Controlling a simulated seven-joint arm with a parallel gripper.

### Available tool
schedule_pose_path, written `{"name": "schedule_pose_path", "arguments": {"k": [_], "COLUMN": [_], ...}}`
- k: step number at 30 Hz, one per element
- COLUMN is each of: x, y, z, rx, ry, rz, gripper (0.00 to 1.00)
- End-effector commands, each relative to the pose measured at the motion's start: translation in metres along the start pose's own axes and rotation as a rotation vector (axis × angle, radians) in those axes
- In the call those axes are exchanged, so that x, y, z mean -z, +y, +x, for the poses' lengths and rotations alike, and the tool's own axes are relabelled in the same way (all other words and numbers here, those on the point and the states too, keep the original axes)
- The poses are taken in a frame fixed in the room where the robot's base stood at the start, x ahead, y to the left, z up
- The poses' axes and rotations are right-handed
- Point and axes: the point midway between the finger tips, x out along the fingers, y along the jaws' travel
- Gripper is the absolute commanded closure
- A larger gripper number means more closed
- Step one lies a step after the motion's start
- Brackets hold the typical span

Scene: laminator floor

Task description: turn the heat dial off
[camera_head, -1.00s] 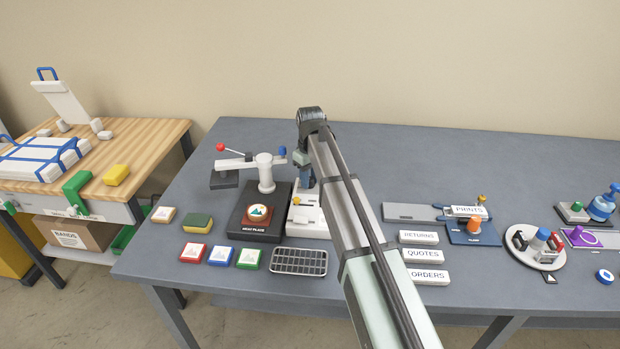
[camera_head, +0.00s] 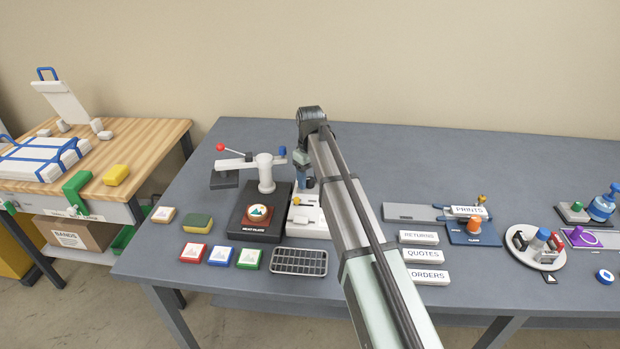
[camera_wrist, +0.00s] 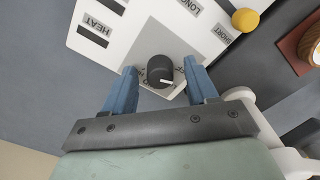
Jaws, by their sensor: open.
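The heat dial (camera_wrist: 160,72) is a round black knob with a white pointer mark, set on a grey patch of the white machine panel (camera_wrist: 130,42). My gripper (camera_wrist: 162,82) is open, with one blue finger on each side of the dial. Whether the fingers touch it I cannot tell. In the head view my gripper (camera_head: 304,170) is over the back of the white machine (camera_head: 308,226), and the dial is hidden there.
The panel carries HEAT, LONG and SHORT labels and a yellow knob (camera_wrist: 245,19). Left of the machine is a black heat place base (camera_head: 245,222) with a round badge. A dark rack (camera_head: 299,262) lies in front.

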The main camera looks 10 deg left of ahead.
Motion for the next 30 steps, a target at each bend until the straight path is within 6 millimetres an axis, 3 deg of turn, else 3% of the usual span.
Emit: {"name": "schedule_pose_path", "arguments": {"k": [5, 21, 30], "x": [0.001, 0.001, 0.0], "y": [0.0, 0.001, 0.0], "z": [-0.018, -0.115, -0.136], "rx": [-0.001, -0.001, 0.0], "ry": [0.001, 0.002, 0.0], "rz": [0.0, 0.0, 0.0], "gripper": [0.42, 0.42, 0.42]}}
